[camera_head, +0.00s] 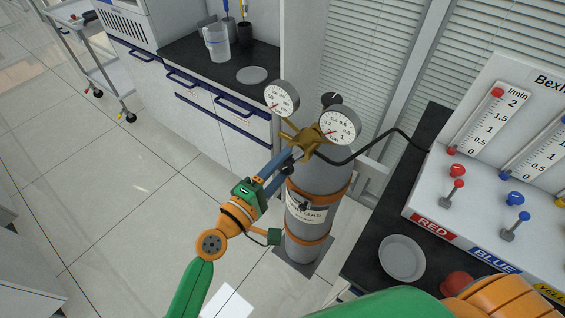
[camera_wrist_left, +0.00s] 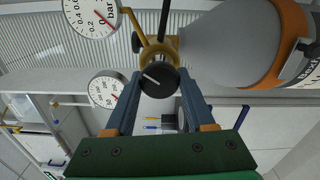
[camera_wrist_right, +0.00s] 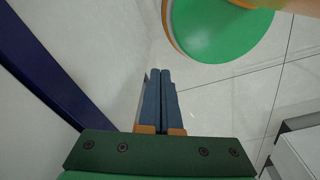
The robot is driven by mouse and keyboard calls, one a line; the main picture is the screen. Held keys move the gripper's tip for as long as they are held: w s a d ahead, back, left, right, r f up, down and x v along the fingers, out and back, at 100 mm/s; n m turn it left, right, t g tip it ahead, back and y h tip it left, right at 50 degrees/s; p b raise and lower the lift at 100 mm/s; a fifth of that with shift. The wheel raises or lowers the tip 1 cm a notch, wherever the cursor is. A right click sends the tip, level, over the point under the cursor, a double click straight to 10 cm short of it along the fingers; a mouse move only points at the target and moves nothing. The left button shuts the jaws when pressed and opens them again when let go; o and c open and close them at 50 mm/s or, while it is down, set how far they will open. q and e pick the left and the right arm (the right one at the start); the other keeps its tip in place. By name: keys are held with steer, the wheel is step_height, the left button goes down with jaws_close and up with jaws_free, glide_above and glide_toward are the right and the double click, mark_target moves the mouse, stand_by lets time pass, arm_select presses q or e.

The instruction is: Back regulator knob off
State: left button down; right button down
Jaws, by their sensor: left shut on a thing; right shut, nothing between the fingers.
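The gas cylinder (camera_head: 320,178) stands upright on the floor, grey with orange bands. Its brass regulator (camera_head: 312,139) carries two round gauges, left (camera_head: 281,97) and right (camera_head: 340,125). A black knob (camera_head: 331,99) shows at the back, behind the gauges. My left gripper (camera_head: 294,157) reaches the front side of the regulator. In the left wrist view its fingers are shut on a black knob (camera_wrist_left: 158,82) with a white line; another dark knob (camera_wrist_left: 137,42) lies beyond it. My right gripper (camera_wrist_right: 163,74) is shut and empty, away from the regulator in its wrist view.
A panel with flow meters (camera_head: 500,150) stands on a dark bench at right, with a grey dish (camera_head: 402,258) in front. A black hose (camera_head: 385,137) runs from regulator to panel. A cabinet (camera_head: 215,105) stands behind at left.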

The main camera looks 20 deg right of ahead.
arm_select(q)
steer(key=n+p, duration=0.1)
steer(key=n, duration=0.6)
steer(key=shift+f, duration=0.1)
stand_by(0.5)
steer(key=shift+c, duration=1.4)
jaws_free()
steer(key=v, duration=0.7)
